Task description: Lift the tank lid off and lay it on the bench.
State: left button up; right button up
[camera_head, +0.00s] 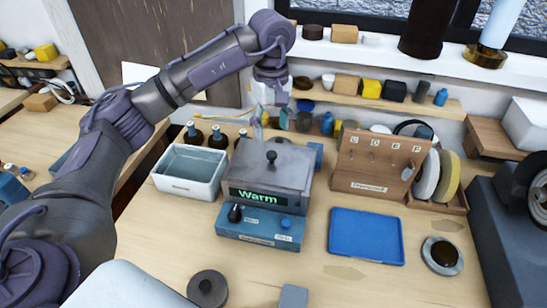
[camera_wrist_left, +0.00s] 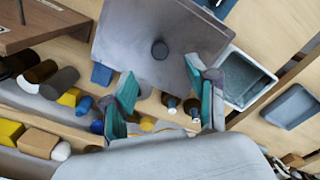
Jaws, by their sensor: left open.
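The tank (camera_head: 262,196) is a grey box with a green "Warm" display, standing on a blue control base on the bench (camera_head: 350,288). Its flat grey lid (camera_head: 295,165) lies on top, with a dark round knob (camera_head: 271,157) standing up in the middle. My left gripper (camera_head: 268,120) is open and empty, above and behind the lid, apart from the knob. In the left wrist view the knob (camera_wrist_left: 160,49) shows beyond the gap between the open fingers (camera_wrist_left: 160,82). My right gripper is not in view.
A white basin (camera_head: 187,171) and dark bottles (camera_head: 217,138) stand left of the tank. A wooden rack (camera_head: 372,178) stands to its right. A blue tray (camera_head: 366,236) lies front right, and a dark disc (camera_head: 208,288) lies in front. Some bare bench shows between them.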

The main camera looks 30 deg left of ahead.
aim_at(272, 153)
pick_arm(q)
notch_tip(272, 153, down, 4)
jog(key=shift+w+p, duration=0.1)
jog(key=shift+p, duration=0.3)
jog(key=shift+w+f, duration=0.1)
jog(key=shift+f, duration=0.1)
jog(key=f+p, duration=0.3)
jog(key=f, duration=0.1)
jog(key=shift+s, duration=0.25)
jog(key=shift+w+f, duration=0.1)
jog(key=shift+f, duration=0.5)
grip_shut()
